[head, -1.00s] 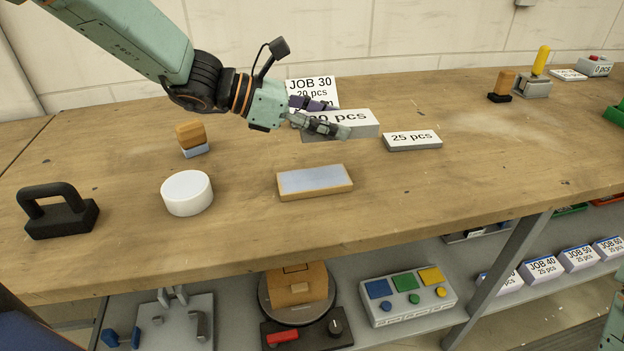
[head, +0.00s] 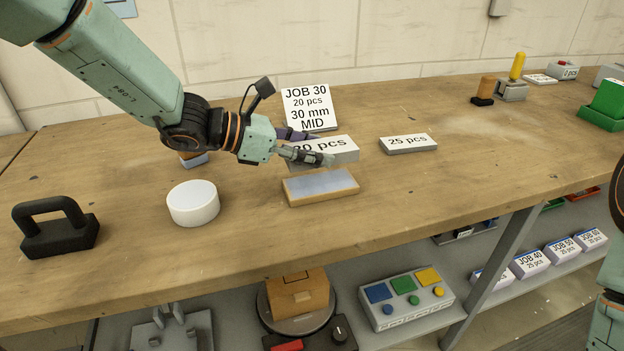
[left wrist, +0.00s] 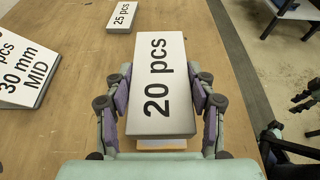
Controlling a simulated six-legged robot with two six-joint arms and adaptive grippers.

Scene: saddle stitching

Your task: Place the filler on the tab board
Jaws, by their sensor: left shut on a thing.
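A white block marked "20 pcs" (head: 335,150), which I take to be the filler, is in my left gripper (head: 308,147). In the left wrist view the fingers (left wrist: 160,105) are shut along both long sides of the block (left wrist: 160,75). The tab board appears to be the low wooden-edged board with a grey-blue top (head: 320,186). The block is just behind and above this board in the head view. A wooden edge shows below the block in the left wrist view. Dark finger-like parts at that view's right edge may be my right gripper (left wrist: 306,96); its state is unclear.
A "25 pcs" block (head: 408,144) lies to the right, and a "JOB 30" sign (head: 309,108) stands behind. A white round puck (head: 193,203) and a black handled weight (head: 56,230) are to the left. The bench between the "25 pcs" block and the front edge is clear.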

